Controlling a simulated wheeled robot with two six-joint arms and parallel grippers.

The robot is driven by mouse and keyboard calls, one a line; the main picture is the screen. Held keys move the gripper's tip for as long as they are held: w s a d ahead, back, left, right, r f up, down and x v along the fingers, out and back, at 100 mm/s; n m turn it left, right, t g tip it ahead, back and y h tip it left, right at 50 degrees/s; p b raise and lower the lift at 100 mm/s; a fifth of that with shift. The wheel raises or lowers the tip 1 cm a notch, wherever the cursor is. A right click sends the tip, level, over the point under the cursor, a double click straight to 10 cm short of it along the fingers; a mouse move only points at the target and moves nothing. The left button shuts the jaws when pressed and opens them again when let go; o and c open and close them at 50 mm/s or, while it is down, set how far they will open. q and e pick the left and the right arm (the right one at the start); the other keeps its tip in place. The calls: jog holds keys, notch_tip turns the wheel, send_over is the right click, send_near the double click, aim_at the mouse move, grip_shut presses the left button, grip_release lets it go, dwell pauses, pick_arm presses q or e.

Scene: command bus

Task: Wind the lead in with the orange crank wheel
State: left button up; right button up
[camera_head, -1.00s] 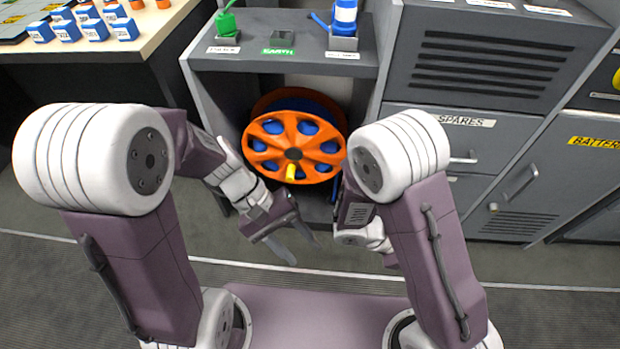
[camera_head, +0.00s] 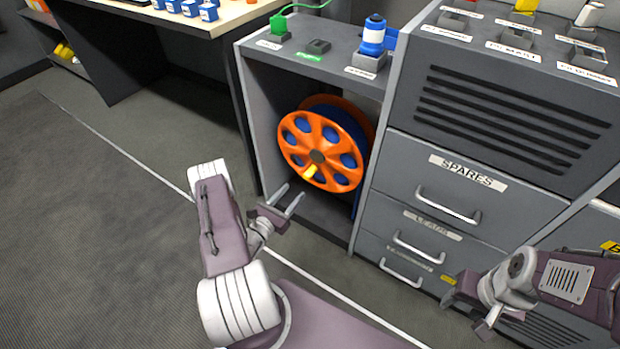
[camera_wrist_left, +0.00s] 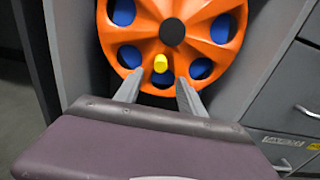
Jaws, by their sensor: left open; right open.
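The orange crank wheel (camera_head: 322,152) stands upright in an open cabinet bay, with blue drum showing through its holes. Its yellow handle (camera_head: 309,172) sits low on the wheel face, below the dark hub. My left gripper (camera_head: 288,203) is open and empty in front of the bay, short of the wheel. In the left wrist view the fingers point at the wheel (camera_wrist_left: 201,22), with the yellow handle (camera_wrist_left: 160,63) just beyond and between the fingertips. They appear apart from the handle. My right gripper (camera_head: 463,308) is open at the lower right, near the drawers.
The cabinet top holds a green plug (camera_head: 279,26) with a green lead and a blue-and-white plug (camera_head: 374,36) in a socket. Grey drawers (camera_head: 450,192) with handles stand right of the bay. The floor on the left is clear.

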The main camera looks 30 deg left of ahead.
aim_at(305, 178)
pick_arm(q)
jog(key=w+b, duration=0.1)
jog(key=w, duration=0.1)
jog(key=w+b, duration=0.2)
jog(key=w, duration=0.1)
jog(key=w+b, duration=0.1)
jog(key=w, duration=0.2)
jog(key=shift+w+d+f+b, duration=0.1)
jog(key=shift+w+d+b, duration=0.15)
jog(key=shift+d+b, duration=0.1)
jog(key=shift+w, duration=0.25)
grip_shut()
dwell(0.7)
